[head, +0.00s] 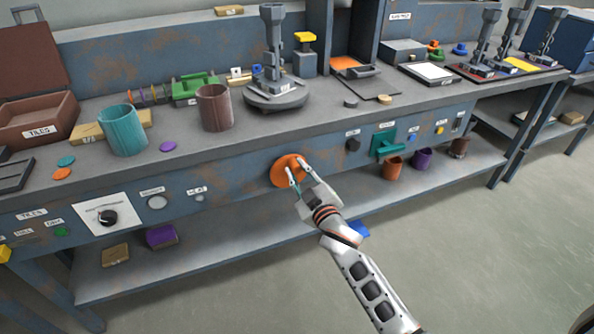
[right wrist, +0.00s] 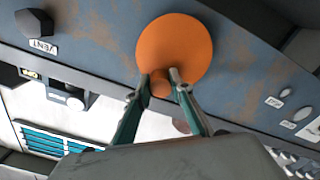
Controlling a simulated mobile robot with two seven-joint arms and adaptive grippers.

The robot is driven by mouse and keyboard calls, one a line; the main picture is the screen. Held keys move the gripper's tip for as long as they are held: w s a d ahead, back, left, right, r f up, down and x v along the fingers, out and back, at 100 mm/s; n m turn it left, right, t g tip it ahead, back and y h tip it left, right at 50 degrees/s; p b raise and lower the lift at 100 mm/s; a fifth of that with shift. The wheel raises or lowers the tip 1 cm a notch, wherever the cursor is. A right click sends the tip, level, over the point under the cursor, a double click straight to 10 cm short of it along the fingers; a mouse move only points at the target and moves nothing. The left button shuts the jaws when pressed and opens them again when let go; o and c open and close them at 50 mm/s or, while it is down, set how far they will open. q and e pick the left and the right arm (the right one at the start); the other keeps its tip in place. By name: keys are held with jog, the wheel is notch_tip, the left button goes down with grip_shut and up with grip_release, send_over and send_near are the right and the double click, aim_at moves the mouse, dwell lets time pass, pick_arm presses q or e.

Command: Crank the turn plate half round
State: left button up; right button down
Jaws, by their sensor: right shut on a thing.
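An orange crank disc (head: 287,170) is mounted on the front panel of the bench, below the grey round turn plate (head: 276,100). A grey upright fixture (head: 272,45) stands on the turn plate. My right gripper (head: 297,172) reaches up to the disc, its fingers over the disc's right part. In the right wrist view the fingers close on a small orange crank knob (right wrist: 160,88) at the lower edge of the disc (right wrist: 176,46). The fingertips hide part of the knob. My left gripper is not in view.
A brown cup (head: 214,108) and a teal cup (head: 122,130) stand left of the turn plate. Open floor lies in front.

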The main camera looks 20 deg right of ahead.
jog(key=m+p, duration=0.1)
jog(key=m, duration=0.1)
jog(key=d+m, duration=0.1)
jog(key=shift+w+d+r+m+p, duration=0.1)
jog(key=shift+m+p, duration=0.3)
pick_arm(q)
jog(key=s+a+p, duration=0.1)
jog(key=p, duration=0.2)
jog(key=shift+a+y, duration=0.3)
pick_arm(e)
jog(key=f+m, duration=0.1)
jog(key=m, duration=0.3)
jog(key=d+f+m, duration=0.1)
jog(key=m, duration=0.3)
jog(key=f+m, duration=0.2)
jog(key=m, duration=0.2)
jog(key=shift+d+f, duration=0.1)
jog(key=shift+d, duration=0.3)
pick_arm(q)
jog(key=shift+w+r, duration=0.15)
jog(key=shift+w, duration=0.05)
pick_arm(e)
jog(key=shift+f, duration=0.1)
jog(key=c, duration=1.8)
grip_release()
